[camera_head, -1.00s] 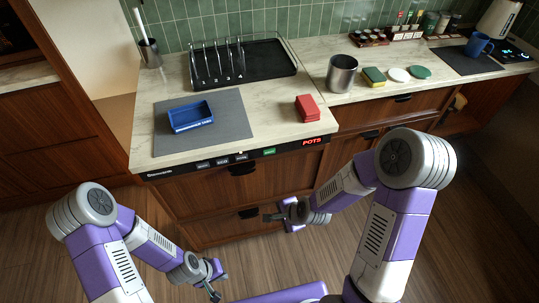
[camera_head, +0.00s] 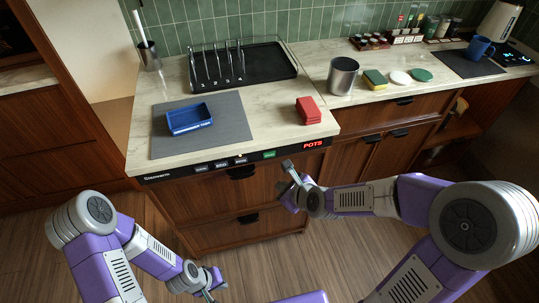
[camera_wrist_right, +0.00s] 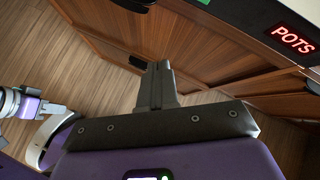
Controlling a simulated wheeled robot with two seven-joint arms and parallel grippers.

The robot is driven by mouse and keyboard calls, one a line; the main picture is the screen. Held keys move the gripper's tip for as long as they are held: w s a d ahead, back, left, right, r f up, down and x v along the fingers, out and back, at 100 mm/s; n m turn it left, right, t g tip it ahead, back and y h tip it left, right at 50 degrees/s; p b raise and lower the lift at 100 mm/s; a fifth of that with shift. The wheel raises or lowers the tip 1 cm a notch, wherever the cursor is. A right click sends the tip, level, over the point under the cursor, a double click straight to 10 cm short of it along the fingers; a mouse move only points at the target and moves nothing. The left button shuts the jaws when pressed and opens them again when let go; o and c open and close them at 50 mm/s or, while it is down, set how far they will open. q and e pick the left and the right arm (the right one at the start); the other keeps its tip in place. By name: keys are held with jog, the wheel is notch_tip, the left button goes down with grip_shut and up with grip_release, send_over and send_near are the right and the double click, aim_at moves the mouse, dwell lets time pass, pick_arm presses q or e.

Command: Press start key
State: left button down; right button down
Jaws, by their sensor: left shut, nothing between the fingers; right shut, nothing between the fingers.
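The control strip (camera_head: 165,177) runs along the front edge of the counter. It carries several grey keys, one green key (camera_head: 269,154) and a red lit display reading POTS (camera_head: 313,144). The key labels are too small to read for certain. My right gripper (camera_head: 287,164) is shut and empty, just below and right of the green key, apart from it. In the right wrist view its closed fingers (camera_wrist_right: 158,72) point at the wooden drawer front, with the POTS display (camera_wrist_right: 293,40) at upper right and a sliver of green at the top edge. My left gripper (camera_head: 209,296) is shut and empty, low over the floor.
On the counter are a grey mat (camera_head: 232,125) with a blue tray (camera_head: 189,119), a black rack (camera_head: 270,68), a red block stack (camera_head: 308,110) and a steel pot (camera_head: 342,76). Drawer handles (camera_head: 241,172) protrude below the strip. Floor in front is clear.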

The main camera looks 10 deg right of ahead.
aim_at(269, 155)
jog(key=w+p, duration=0.2)
jog(key=w, duration=0.6)
jog(key=shift+w+a, duration=0.15)
jog(key=shift+w, duration=0.2)
jog(key=shift+w, duration=0.1)
dwell(1.7)
jog(key=shift+w, duration=0.35)
jog(key=shift+w, duration=0.35)
dwell(0.5)
jog(key=shift+s, duration=0.15)
jog(key=shift+s+b, duration=0.45)
jog(key=shift+s, duration=0.2)
